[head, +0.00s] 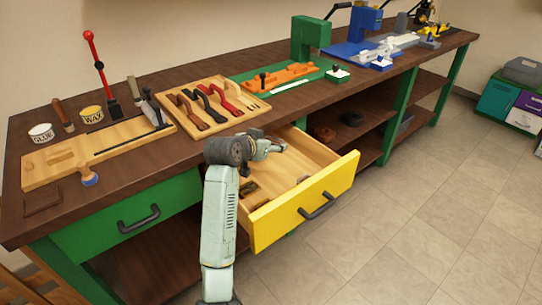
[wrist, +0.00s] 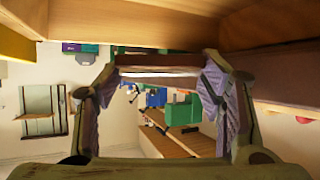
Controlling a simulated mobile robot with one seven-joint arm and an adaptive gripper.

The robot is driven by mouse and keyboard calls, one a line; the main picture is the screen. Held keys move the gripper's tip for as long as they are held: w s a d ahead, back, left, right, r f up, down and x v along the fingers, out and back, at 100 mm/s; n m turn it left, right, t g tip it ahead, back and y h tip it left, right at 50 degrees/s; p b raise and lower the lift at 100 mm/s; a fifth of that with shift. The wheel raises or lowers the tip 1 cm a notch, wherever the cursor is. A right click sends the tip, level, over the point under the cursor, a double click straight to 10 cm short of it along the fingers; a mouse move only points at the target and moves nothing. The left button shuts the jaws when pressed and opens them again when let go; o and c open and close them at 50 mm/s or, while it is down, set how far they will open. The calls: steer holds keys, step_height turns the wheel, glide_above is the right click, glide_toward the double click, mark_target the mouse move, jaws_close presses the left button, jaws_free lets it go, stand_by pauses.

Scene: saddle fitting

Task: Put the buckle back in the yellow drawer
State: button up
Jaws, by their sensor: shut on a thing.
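The yellow drawer (head: 290,217) is pulled open from the bench, and its wooden inside shows. My gripper (head: 281,146) is over the back part of the drawer opening, pointing right. In the wrist view my gripper (wrist: 165,76) has its two fingers apart with a thin brown and pale piece spanning between the tips. I take this to be the buckle (wrist: 160,73); its shape is hard to make out. In the head view the buckle is too small or hidden to tell. Drawer wood (wrist: 130,20) fills the top of the wrist view, close to the fingers.
Small dark items (head: 249,188) lie in the drawer's left part. A tool tray (head: 212,107) and a wooden board (head: 95,153) lie on the bench top (head: 290,98). A closed green drawer (head: 125,222) is at left. The floor (head: 420,220) in front is clear.

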step_height(320, 180, down, 9)
steer(key=shift+w+f+p, duration=0.1)
steer(key=shift+f+p, duration=0.1)
steer(key=shift+p, duration=0.25)
steer(key=w, duration=0.2)
steer(key=w+d, duration=0.1)
steer(key=w, duration=0.1)
steer(key=shift+r+p, duration=0.15)
steer(key=shift+p, duration=0.15)
steer(key=shift+w+d+f+p, duration=0.2)
steer(key=shift+w+p, duration=0.1)
steer(key=shift+w, duration=0.65)
steer(key=shift+w+d+f+p, duration=0.1)
steer(key=shift+w+f+p, duration=0.15)
steer(key=shift+w, duration=0.65)
steer(key=shift+f, duration=0.15)
steer(key=shift+f, duration=0.6)
steer(key=o, duration=1.2)
